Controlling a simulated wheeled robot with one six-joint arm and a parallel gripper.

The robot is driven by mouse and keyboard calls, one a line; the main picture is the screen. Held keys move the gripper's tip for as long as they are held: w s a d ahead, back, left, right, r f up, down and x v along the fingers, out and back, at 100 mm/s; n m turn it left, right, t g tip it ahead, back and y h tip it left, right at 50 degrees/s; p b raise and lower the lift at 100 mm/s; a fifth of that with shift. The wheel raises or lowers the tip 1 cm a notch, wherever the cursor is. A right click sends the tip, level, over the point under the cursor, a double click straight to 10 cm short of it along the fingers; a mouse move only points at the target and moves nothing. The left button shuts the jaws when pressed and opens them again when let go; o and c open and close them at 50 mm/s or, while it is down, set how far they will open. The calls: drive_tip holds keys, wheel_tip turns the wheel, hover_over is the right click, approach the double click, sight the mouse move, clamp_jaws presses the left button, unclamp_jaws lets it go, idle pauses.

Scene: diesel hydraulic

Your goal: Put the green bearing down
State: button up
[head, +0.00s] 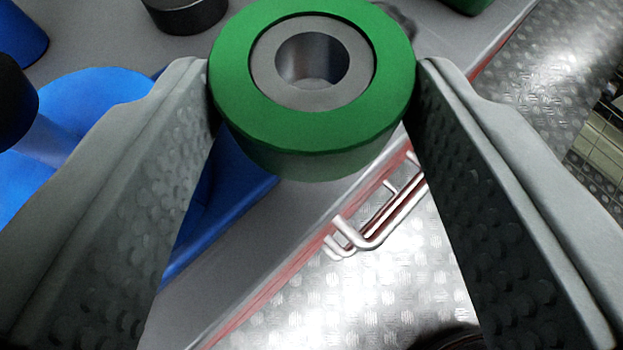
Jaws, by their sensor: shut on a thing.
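The green bearing (240,105) is a thick green ring with a grey metal inner ring and an open hole. It shows at the top middle of the head view. My gripper (312,85) is shut on it, with one grey finger against its left side and the other against its right side. Below it in the picture are a grey surface and its edge. I cannot tell how far the bearing is above that surface.
Blue parts (95,95) lie at the left on the grey surface (110,30). A black cylinder (185,14) stands at the top left. A red-lined edge borders the surface, with silver bars (375,235) beside it. Patterned metal floor (540,60) lies beyond.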

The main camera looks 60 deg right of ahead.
sight(311, 214)
drive_tip(key=shift+f, duration=1.85)
drive_tip(key=shift+f, duration=0.45)
drive_tip(key=o, duration=0.8)
drive_tip(key=shift+r, duration=0.2)
drive_tip(key=v, duration=1.2)
drive_tip(key=shift+r, duration=0.25)
